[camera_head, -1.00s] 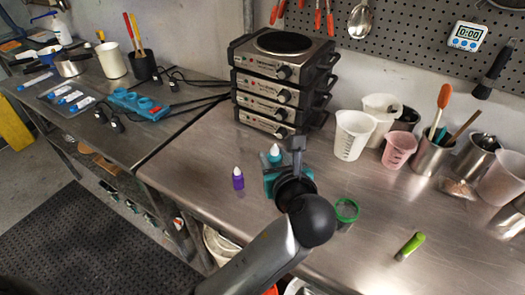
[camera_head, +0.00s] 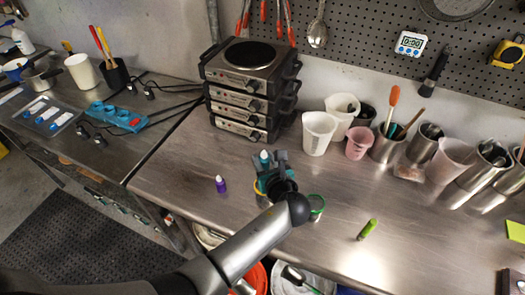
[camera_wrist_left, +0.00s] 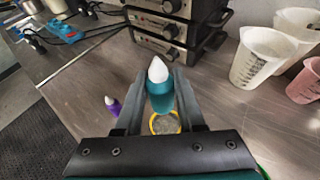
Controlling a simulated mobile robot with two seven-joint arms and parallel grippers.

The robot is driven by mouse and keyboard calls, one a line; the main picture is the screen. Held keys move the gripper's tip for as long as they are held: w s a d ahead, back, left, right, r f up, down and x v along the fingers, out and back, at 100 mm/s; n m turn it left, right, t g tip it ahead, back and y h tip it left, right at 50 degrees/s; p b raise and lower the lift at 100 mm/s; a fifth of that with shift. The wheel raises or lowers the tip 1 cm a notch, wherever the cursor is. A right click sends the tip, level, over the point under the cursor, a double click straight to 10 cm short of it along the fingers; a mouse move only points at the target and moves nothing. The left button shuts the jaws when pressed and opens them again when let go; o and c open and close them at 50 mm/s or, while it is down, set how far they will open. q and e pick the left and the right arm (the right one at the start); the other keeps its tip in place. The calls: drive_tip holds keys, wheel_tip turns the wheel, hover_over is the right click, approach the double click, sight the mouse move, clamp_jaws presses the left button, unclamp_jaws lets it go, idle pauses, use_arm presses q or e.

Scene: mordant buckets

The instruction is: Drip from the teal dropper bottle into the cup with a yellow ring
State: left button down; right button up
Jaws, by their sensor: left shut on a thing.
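The teal dropper bottle (camera_wrist_left: 160,95) with a white tip is held upright between the two fingers of my left gripper (camera_wrist_left: 157,100). In the head view the bottle (camera_head: 264,157) shows just past my left gripper (camera_head: 272,168), which is shut on it. The cup with a yellow ring (camera_wrist_left: 165,124) stands on the steel table below and behind the bottle in the left wrist view. In the head view only part of its yellow rim (camera_head: 257,187) shows, with my gripper and wrist hiding the rest.
A purple dropper bottle (camera_head: 221,184) stands to the left. Stacked hot plates (camera_head: 250,90) and measuring cups (camera_head: 318,132) stand behind.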

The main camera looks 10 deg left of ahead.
use_arm(q)
drive_tip(key=shift+d+f, duration=0.1)
drive_tip(key=shift+f, duration=0.05)
drive_tip(key=shift+d+f+n+h, duration=0.2)
drive_tip(key=shift+f+n+h, duration=0.35)
drive_tip(key=shift+h, duration=0.25)
drive_tip(key=shift+s+d+f+n+h+b, duration=0.1)
drive_tip(key=shift+d+f+n+h+b, duration=0.5)
drive_tip(key=shift+n+h+b, duration=2.55)
drive_tip(key=shift+w+d+f+n+h+b, duration=0.2)
drive_tip(key=shift+f+n+h+b, duration=0.7)
drive_tip(key=shift+h+b, duration=2.55)
drive_tip(key=shift+s+d+f+n+h+b, duration=0.2)
drive_tip(key=shift+d+f+n+h+b, duration=1)
drive_tip(key=shift+b, duration=3.95)
drive_tip(key=shift+a+r+n, duration=0.55)
drive_tip(key=shift+a+n, duration=0.2)
drive_tip(key=shift+n, duration=0.15)
